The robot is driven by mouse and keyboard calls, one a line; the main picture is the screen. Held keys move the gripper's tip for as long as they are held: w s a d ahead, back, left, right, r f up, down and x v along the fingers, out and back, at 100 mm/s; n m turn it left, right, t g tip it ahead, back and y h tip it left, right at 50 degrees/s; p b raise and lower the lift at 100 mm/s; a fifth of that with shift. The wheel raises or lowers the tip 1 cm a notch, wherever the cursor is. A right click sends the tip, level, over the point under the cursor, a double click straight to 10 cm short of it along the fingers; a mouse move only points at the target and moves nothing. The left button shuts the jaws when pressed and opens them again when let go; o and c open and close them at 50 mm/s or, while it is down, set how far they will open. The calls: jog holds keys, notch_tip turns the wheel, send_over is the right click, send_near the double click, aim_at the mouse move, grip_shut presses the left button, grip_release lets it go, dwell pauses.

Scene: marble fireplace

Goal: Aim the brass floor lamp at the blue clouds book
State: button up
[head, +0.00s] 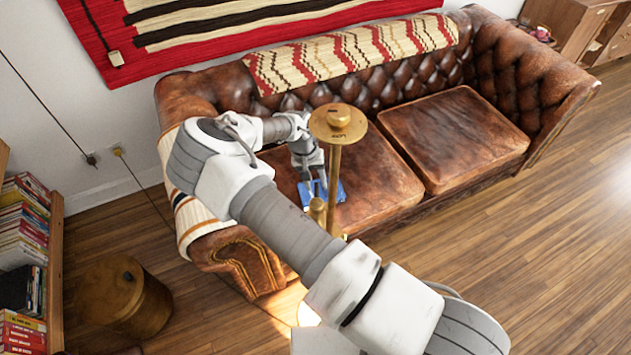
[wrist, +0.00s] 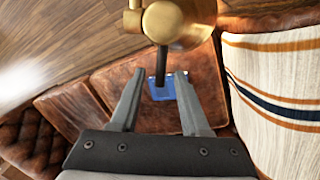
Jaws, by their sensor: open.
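The brass floor lamp (head: 338,124) stands in front of the leather sofa, its pole upright and a round disc on top in the head view. A brass part of it (wrist: 178,22) fills the top middle of the wrist view, just beyond my fingertips. The blue book (head: 340,191) lies on the left sofa seat, partly hidden by the lamp pole and my gripper. The book also shows between my fingers in the wrist view (wrist: 163,89), below the lamp part; its cover is too small to read. My gripper (head: 317,190) is open and empty, beside the lamp, above the seat.
The brown tufted sofa (head: 455,140) runs along the wall, a striped blanket (head: 193,212) over its left arm. A round wooden stool (head: 124,298) and a bookshelf (head: 55,260) stand at left. A bright patch (head: 307,314) lies below the lamp. Floor at right is clear.

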grip_shut()
dwell(1.5)
